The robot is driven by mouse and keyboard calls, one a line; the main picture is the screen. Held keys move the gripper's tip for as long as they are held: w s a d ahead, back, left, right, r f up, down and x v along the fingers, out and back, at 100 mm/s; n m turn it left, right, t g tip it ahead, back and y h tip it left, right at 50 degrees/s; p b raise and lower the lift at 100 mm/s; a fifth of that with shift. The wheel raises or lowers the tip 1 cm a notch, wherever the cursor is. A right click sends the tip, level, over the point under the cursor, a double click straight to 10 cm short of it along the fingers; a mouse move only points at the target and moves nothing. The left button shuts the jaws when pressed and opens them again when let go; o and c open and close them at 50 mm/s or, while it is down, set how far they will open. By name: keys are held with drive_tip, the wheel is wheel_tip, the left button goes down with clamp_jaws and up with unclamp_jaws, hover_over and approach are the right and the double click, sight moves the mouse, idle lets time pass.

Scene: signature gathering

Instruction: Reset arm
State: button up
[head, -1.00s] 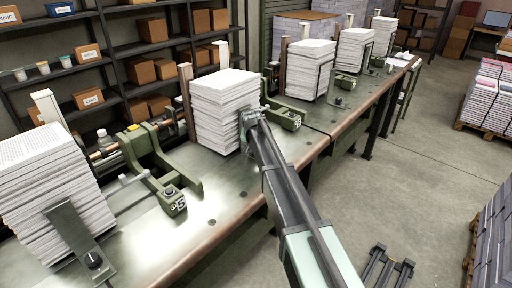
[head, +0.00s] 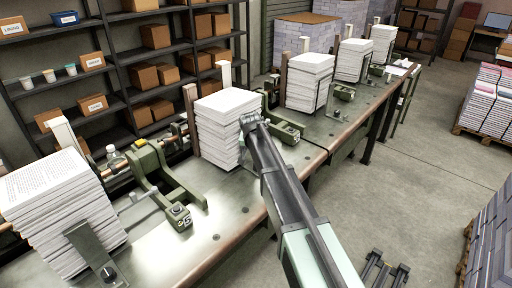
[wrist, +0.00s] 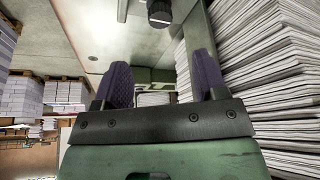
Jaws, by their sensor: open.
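My gripper (head: 250,122) is at the right side of a tall stack of white paper sheets (head: 220,135) on the long workbench, and it hides part of that stack's edge. In the wrist view, its two purple-padded fingers (wrist: 162,85) stand apart with nothing held between them. The same paper stack (wrist: 275,80) rises close on the right in that view. I cannot tell whether a finger touches it.
The workbench (head: 238,195) has green clamp fixtures (head: 165,185) between several paper stacks. The near stack (head: 60,205) is at the left. Shelves with boxes (head: 155,37) stand behind. Open floor (head: 400,190) lies to the right, with pallets of bundles (head: 490,95) beyond.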

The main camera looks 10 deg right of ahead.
drive_tip(key=s+d+f+n+g+y+b, duration=0.1)
drive_tip(key=s+f+n+g+b, duration=0.1)
drive_tip(key=s, duration=1.5)
drive_tip(key=s+d+f+n+g+b, duration=0.1)
drive_tip(key=s+f+n+g+b, duration=0.1)
drive_tip(key=s, duration=1.6)
drive_tip(key=shift+f+n+y, duration=0.3)
drive_tip(key=shift+f+y, duration=0.1)
drive_tip(key=shift+f, duration=0.1)
